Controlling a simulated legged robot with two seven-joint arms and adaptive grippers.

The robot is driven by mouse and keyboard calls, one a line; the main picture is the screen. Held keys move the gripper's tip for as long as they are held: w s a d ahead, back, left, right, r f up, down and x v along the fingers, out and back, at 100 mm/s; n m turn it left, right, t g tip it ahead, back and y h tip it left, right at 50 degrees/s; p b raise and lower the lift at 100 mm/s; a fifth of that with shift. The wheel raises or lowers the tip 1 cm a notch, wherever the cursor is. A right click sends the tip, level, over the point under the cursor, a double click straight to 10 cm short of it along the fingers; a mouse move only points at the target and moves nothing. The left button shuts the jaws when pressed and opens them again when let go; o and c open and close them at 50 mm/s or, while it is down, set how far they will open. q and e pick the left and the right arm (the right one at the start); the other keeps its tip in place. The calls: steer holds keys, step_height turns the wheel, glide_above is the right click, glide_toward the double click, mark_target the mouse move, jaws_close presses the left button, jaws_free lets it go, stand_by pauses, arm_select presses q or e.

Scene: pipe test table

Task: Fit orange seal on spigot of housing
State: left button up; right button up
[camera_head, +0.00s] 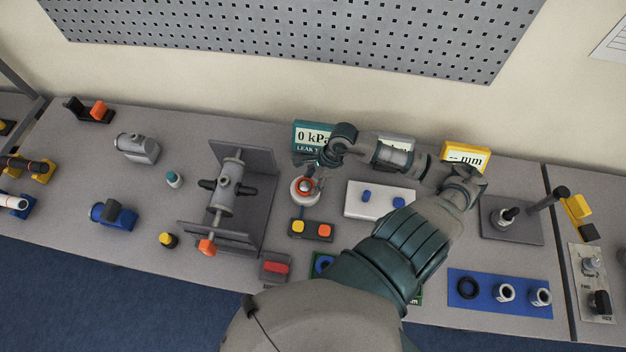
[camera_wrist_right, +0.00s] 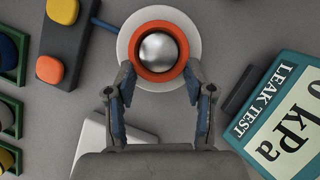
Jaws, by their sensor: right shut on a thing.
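The orange seal (camera_wrist_right: 160,78) is a ring around a silver ball (camera_wrist_right: 158,51) over a round white base (camera_wrist_right: 128,44); in the head view the seal (camera_head: 305,186) is small and partly covered by fingers. My right gripper (camera_wrist_right: 160,72) is shut on the seal, one finger on each side of its near edge. In the head view, the right gripper (camera_head: 314,175) reaches down from the right. Whether the seal touches the base cannot be told. A grey metal body with side stubs (camera_head: 228,188), possibly the housing, stands in a grey fixture left of it. My left gripper is not in view.
A teal leak-test display (camera_head: 313,135) stands just behind the gripper. A two-button box (camera_head: 311,230) lies in front of the white base. A white block with blue pegs (camera_head: 381,199) is to the right, under my arm. Bare table lies to the left (camera_head: 90,165).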

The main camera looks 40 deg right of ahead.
steer(key=shift+a, duration=0.1)
stand_by(0.3)
steer(key=o, duration=1)
steer(key=shift+c, duration=0.2)
steer(key=v, duration=1.2)
steer(key=shift+f, duration=0.15)
